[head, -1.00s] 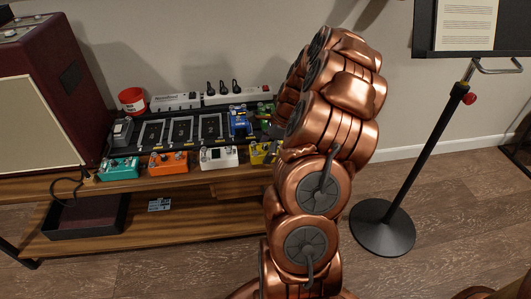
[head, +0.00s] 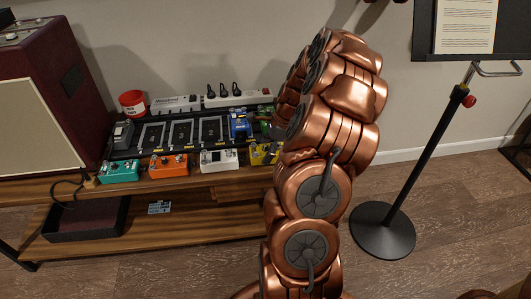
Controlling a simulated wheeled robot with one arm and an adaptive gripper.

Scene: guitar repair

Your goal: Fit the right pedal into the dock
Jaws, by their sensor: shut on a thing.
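The dock is a black pedalboard (head: 196,134) on the wooden bench, in the head view's left half. Its middle shows several bare bays outlined in white. A grey pedal (head: 123,134) stands at its left end and a blue pedal (head: 240,125) right of the bays. A green pedal (head: 265,125) shows beside the blue one, partly covered by my copper arm. In front stand a teal pedal (head: 119,171), an orange pedal (head: 168,165), a white pedal (head: 218,159) and a yellow pedal (head: 262,153). My gripper is hidden behind my arm, so its hold cannot be seen.
An amplifier (head: 40,110) stands left of the board. A red cup (head: 132,103) and white power strips (head: 176,104) are behind it. A dark tray (head: 88,222) lies on the lower shelf. A music stand (head: 425,160) rises at the right; floor between is clear.

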